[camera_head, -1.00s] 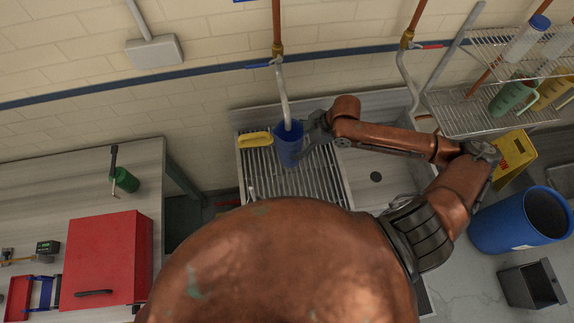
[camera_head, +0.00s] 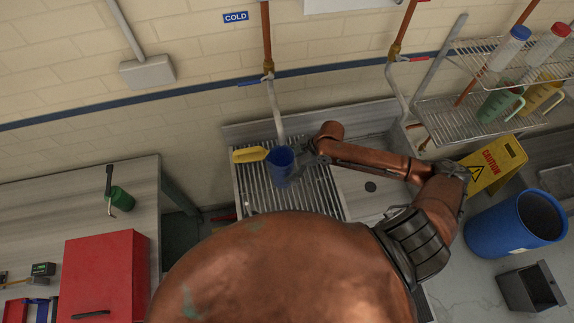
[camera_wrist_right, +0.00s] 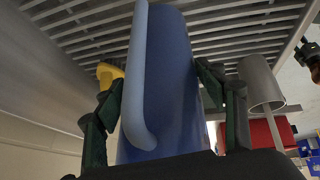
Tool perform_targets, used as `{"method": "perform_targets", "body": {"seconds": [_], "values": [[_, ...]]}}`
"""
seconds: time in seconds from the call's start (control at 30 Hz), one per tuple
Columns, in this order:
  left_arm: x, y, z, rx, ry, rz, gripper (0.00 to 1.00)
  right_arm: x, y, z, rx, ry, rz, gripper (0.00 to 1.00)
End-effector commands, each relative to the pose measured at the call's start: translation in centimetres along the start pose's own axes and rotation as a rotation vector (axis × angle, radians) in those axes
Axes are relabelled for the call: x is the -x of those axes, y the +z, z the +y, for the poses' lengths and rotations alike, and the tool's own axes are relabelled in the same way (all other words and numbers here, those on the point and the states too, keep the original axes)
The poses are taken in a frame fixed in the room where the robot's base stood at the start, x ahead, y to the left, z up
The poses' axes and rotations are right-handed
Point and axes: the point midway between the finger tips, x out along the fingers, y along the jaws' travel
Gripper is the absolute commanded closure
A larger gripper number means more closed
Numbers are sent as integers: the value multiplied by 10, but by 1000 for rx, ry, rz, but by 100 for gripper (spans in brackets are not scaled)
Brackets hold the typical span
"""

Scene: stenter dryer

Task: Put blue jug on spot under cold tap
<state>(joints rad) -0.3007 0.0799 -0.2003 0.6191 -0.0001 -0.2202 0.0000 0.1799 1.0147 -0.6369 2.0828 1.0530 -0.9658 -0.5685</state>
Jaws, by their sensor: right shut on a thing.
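The blue jug (camera_head: 279,166) is over the ribbed metal drainer (camera_head: 259,197) of the sink, just below the end of the cold tap's grey spout (camera_head: 276,108). The COLD sign (camera_head: 236,17) is on the wall above. My right gripper (camera_head: 297,164) is shut on the jug from its right side. In the right wrist view the blue jug (camera_wrist_right: 176,85) with its light blue handle stands between the dark fingers (camera_wrist_right: 160,105). I cannot tell whether its base touches the drainer, and no marked spot shows. My left gripper is not in view.
A yellow-handled item (camera_head: 250,155) lies at the drainer's left edge, close to the jug. The sink basin (camera_head: 385,197) is on the right. A wire rack (camera_head: 465,118) with green and yellow jugs stands further right. A red box (camera_head: 104,275) is at lower left.

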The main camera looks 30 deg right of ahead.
Motion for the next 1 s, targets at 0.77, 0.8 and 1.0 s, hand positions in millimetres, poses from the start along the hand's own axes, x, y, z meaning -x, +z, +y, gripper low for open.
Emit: {"method": "perform_targets", "body": {"seconds": [0.77, 0.8, 1.0], "values": [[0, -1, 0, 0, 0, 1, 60, -2, 1, 0, 1, 1, -1, 18], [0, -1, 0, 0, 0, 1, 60, -2, 1, 0, 1, 1, -1, 18], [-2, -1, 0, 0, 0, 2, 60, 10, 2, 2, 3, 4, -3, 18]]}}
